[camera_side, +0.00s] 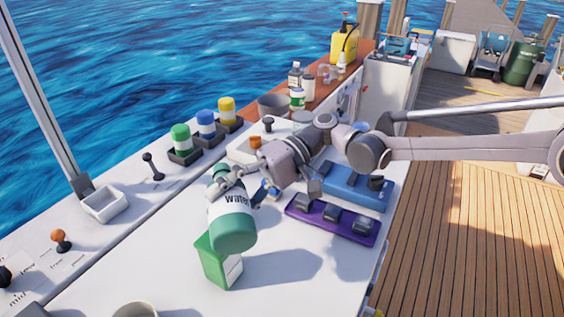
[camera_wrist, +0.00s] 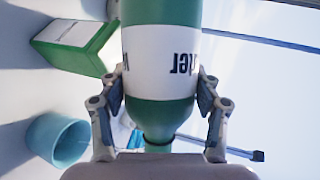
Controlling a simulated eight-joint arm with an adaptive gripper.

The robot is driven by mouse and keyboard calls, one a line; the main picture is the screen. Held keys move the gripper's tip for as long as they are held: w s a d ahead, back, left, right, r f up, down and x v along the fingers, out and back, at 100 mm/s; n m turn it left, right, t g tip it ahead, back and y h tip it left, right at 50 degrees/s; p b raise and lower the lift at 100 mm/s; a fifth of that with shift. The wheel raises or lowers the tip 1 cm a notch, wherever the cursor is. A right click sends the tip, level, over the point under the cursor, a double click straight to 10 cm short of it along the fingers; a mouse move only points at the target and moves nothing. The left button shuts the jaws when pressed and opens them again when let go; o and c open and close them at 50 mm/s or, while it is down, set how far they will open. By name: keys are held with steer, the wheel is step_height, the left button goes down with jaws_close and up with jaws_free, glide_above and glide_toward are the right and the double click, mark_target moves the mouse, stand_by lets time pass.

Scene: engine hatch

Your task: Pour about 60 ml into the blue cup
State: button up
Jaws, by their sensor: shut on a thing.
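My gripper (camera_side: 246,189) is shut on a green bottle (camera_side: 232,226) with a white band reading "water". The bottle is held above the white deck top, tilted, its wide rounded end low and toward the side camera. In the wrist view my gripper's fingers (camera_wrist: 160,90) flank the bottle (camera_wrist: 160,60), whose narrow neck with a dark ring points toward the palm. A light blue cup (camera_wrist: 57,140) stands to the left in the wrist view, apart from the bottle. I cannot make that cup out surely in the side view. I see no liquid flowing.
A green box with a white side (camera_side: 222,262) stands just below the bottle, also in the wrist view (camera_wrist: 78,45). A purple block (camera_side: 333,219) and a blue block (camera_side: 356,186) lie to the right. Green, blue and yellow-topped canisters stand behind.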

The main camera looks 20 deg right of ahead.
steer(key=shift+s+r+n+t, duration=0.3)
steer(key=shift+s+r+n, duration=0.15)
steer(key=shift+r, duration=0.1)
steer(key=shift+r+n, duration=0.35)
steer(key=shift+w+r+n+t+h, duration=0.1)
steer(key=shift+w+n+t+h, duration=0.2)
steer(key=shift+n+t, duration=0.25)
stand_by(1.1)
steer(key=shift+w+r+n+t, duration=0.55)
steer(key=shift+w+n+t, duration=0.2)
steer(key=shift+n+t, duration=0.1)
steer(key=shift+w+r+n+t, duration=0.25)
steer(key=shift+w+n+t, duration=0.15)
steer(key=shift+n+t, duration=0.25)
steer(key=shift+s+r+n+t, duration=0.15)
steer(key=shift+s+n+t, duration=0.05)
steer(key=shift+n+t, duration=1.85)
steer(key=shift+n, duration=0.3)
